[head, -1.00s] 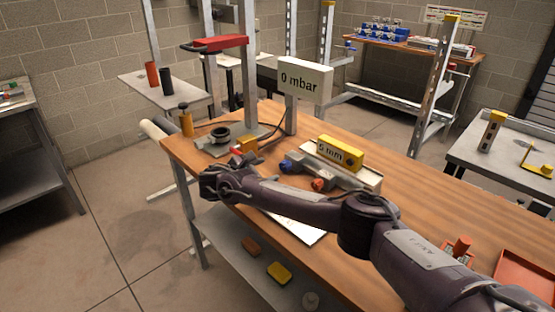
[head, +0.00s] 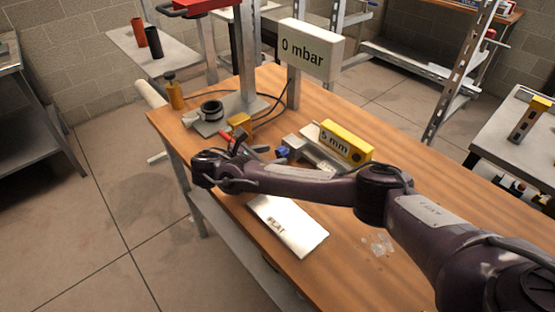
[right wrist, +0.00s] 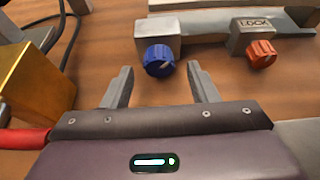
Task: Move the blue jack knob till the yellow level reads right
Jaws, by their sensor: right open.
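The blue jack knob (right wrist: 159,60) sits on the front of a grey block in the right wrist view, its pale pointer towards the upper right. It also shows in the head view (head: 282,153), just beyond my right arm. My right gripper (right wrist: 160,75) is open, its fingers apart on either side below the knob, with nothing clearly held. The yellow level (head: 346,142) lies on the grey jack and seems to read "5 mm"; the first digit is hard to make out. An orange-red knob (right wrist: 261,54) sits under a LOCK label. My left gripper is out of view.
A white "0 mbar" display (head: 309,50) stands on a post behind the jack. A yellow block (right wrist: 35,85) and a red handle (right wrist: 22,138) are close to the gripper's left. A white plate (head: 290,226) lies on the wooden bench.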

